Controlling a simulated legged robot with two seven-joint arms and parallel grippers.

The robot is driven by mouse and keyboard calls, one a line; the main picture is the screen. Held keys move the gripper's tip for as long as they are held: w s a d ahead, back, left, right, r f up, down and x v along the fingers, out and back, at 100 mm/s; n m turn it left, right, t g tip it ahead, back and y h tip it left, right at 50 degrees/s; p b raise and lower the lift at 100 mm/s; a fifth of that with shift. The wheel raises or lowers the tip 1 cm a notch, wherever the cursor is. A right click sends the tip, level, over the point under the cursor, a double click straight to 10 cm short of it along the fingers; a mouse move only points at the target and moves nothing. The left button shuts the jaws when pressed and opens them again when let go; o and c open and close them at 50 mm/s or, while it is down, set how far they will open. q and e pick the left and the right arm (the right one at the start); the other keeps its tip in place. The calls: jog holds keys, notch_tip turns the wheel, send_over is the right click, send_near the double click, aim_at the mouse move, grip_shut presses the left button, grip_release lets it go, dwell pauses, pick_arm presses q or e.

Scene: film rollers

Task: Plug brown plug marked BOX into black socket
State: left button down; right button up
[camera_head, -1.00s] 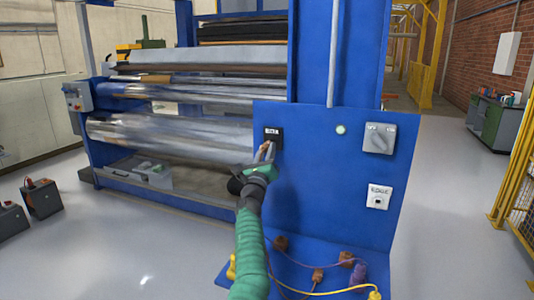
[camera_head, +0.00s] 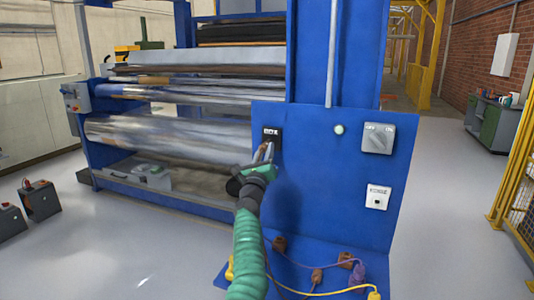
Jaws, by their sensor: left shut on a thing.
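The black socket (camera_head: 271,132) is on the upper left of the blue panel, with a pale BOX label at its top. My left gripper (camera_head: 264,154) is right in front of the socket's lower part, shut on a small brown plug (camera_head: 262,149) that is mostly hidden by the fingers. The plug overlaps the socket's lower edge in the picture; I cannot tell whether it is touching or inserted. The right gripper is not in view.
The panel also has a grey rotary switch (camera_head: 377,138), a white socket (camera_head: 377,197) and a round light (camera_head: 338,129). Metal rollers (camera_head: 165,137) stand behind.

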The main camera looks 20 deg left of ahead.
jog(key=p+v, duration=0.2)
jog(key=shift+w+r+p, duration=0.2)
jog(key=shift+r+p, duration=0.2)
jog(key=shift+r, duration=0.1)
